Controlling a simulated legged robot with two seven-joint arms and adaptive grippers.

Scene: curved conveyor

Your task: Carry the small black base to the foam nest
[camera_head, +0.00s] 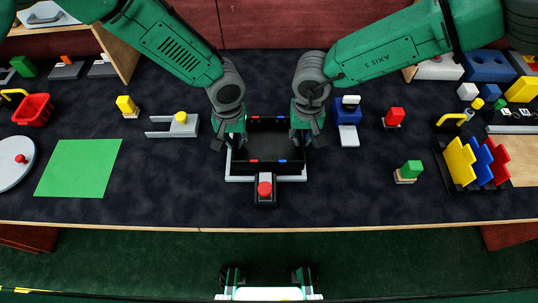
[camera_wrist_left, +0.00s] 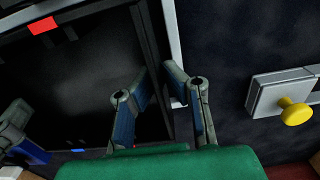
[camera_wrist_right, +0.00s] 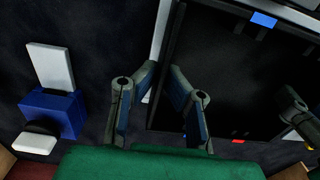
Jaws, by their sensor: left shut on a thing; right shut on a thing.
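A black open tray (camera_head: 265,160) with small red and blue marks on its rims, taken as the small black base, is at the table's middle. My left gripper (camera_head: 230,142) is shut on its left wall, and my right gripper (camera_head: 300,138) on its right wall. The left wrist view shows my left fingers (camera_wrist_left: 161,82) on either side of the tray wall (camera_wrist_left: 148,40); the right wrist view shows the same for my right fingers (camera_wrist_right: 163,82). A pale grey frame (camera_head: 234,179) borders the tray's near end and sides. I cannot tell which thing is the foam nest.
A black block with a red button (camera_head: 265,189) stands in front of the tray. A grey fork-shaped fixture with a yellow knob (camera_head: 180,118) is left; a blue block with a white plate (camera_head: 348,112) is right. A green mat (camera_head: 78,168) lies further left. Dark table between is clear.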

